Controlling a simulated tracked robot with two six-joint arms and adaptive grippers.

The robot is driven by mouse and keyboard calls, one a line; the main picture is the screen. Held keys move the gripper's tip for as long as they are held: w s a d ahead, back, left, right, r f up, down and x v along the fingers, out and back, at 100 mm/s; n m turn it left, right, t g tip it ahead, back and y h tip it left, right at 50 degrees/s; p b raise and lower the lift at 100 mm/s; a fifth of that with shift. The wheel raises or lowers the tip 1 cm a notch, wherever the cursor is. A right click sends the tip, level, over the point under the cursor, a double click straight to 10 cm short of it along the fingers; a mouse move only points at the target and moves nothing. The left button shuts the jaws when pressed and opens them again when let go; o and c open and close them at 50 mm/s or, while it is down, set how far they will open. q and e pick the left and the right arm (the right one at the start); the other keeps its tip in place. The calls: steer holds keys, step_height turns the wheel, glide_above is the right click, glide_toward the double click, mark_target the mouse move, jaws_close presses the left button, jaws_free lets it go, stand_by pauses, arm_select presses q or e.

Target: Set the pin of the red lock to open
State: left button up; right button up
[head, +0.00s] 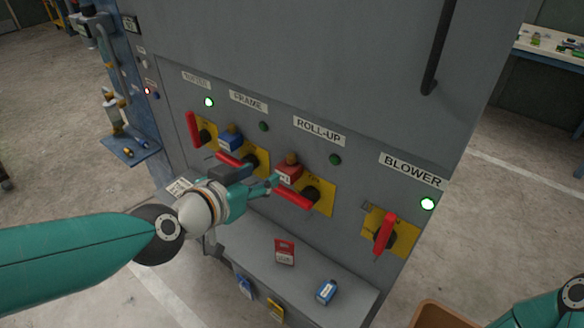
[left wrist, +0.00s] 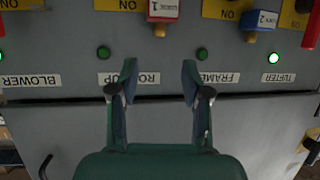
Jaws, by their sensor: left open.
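The red lock (head: 289,172) hangs at the ROLL-UP switch, whose red handle (head: 295,200) lies across its yellow plate. A brass-coloured pin (head: 292,158) shows at the lock's top. In the left wrist view, which is upside down, the red lock (left wrist: 164,10) is at the top edge with its pin (left wrist: 159,30) pointing down. My left gripper (head: 254,178) is just left of the lock, open and empty. In the wrist view its spread fingers (left wrist: 160,76) sit apart from the lock, in line with the pin. My right gripper is out of view.
A blue lock (head: 230,139) hangs at the FRAME switch (head: 257,160). The BLOWER handle (head: 384,234) stands upright at right. A brown box (head: 440,315) is below right.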

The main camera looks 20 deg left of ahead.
mark_target(289, 160)
arm_select(q)
steer(key=b+x, duration=0.2)
steer(key=x, duration=0.8)
steer(key=shift+f, duration=0.25)
steer(key=shift+w+d+f, duration=0.1)
steer(key=shift+w+f, duration=0.05)
steer(key=shift+w, duration=0.5)
steer(key=shift+c, duration=0.4)
jaws_close()
